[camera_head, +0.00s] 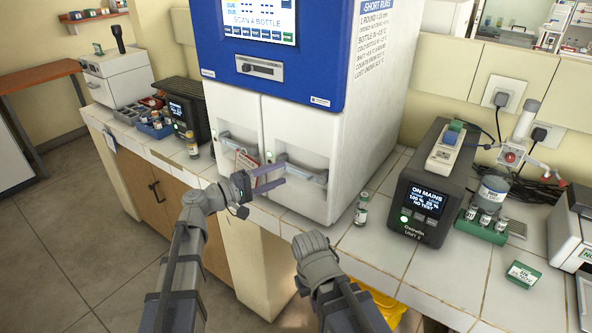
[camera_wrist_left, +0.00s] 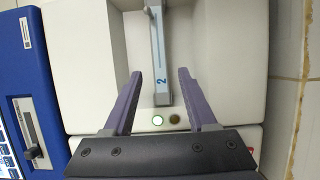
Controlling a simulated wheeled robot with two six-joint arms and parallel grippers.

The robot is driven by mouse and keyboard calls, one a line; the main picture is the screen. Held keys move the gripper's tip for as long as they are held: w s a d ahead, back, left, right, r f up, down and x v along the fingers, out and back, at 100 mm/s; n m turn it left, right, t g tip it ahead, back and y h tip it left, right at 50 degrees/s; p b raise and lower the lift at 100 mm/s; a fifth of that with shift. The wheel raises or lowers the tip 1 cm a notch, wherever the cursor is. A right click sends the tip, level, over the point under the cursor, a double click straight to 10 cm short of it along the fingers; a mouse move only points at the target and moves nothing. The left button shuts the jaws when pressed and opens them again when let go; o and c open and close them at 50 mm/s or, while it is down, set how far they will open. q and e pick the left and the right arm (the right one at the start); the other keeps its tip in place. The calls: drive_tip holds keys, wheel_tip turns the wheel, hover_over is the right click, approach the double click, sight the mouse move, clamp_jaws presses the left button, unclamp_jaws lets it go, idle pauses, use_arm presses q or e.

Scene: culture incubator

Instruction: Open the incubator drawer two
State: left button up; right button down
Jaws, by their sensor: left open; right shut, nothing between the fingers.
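The white incubator (camera_head: 345,150) has a blue upper part and two drawers side by side below. Drawer two (camera_head: 300,198) is the right one, closed, with a grey bar handle (camera_head: 306,173). My left gripper (camera_head: 284,175) is open in front of drawer two. In the wrist view its purple fingers (camera_wrist_left: 160,76) lie on either side of the handle's near end, with gaps on both sides. My right gripper (camera_head: 312,245) is low in front of the counter, shut and empty, its fingertips mostly hidden.
The left drawer's handle (camera_head: 238,145) is close to my left gripper. A small vial (camera_head: 361,209) stands right of the incubator, before a dark display unit (camera_head: 425,195). Another vial (camera_head: 191,146) stands to the left. Bare counter tiles (camera_head: 395,265) lie at the front right.

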sight(290, 169)
use_arm(q)
drive_tip(key=shift+x, duration=2.75)
clamp_jaws()
